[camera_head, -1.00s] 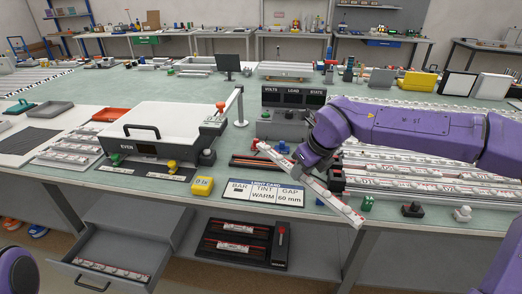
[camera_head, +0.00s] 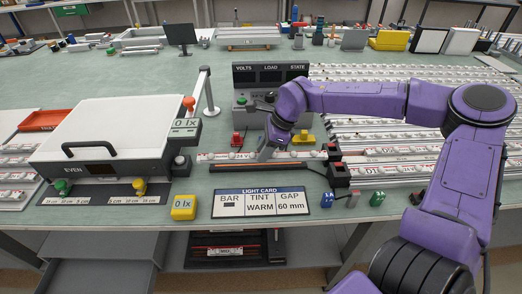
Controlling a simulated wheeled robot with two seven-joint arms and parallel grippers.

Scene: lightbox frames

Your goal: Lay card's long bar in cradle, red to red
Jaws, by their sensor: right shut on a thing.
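The light card (camera_head: 261,203) lies flat near the table's front edge and reads BAR with a small black mark, TINT WARM, GAP 60 mm. My right gripper (camera_head: 266,154) points down behind it and is shut on a long white bar (camera_head: 225,157) with red marks. The bar runs level from left to right. Just in front of it is a dark strip with an orange-brown top (camera_head: 265,168). Whether the bar touches anything below, and which piece is the cradle, I cannot tell. The gripper hides part of the bar. My left gripper is not in view.
A white-lidded box (camera_head: 110,128) stands left, a meter console (camera_head: 270,75) behind. Black blocks with red tops (camera_head: 338,173) stand at the bar's right end. A yellow block (camera_head: 183,207) is left of the card. Rows of bars (camera_head: 375,128) fill the right.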

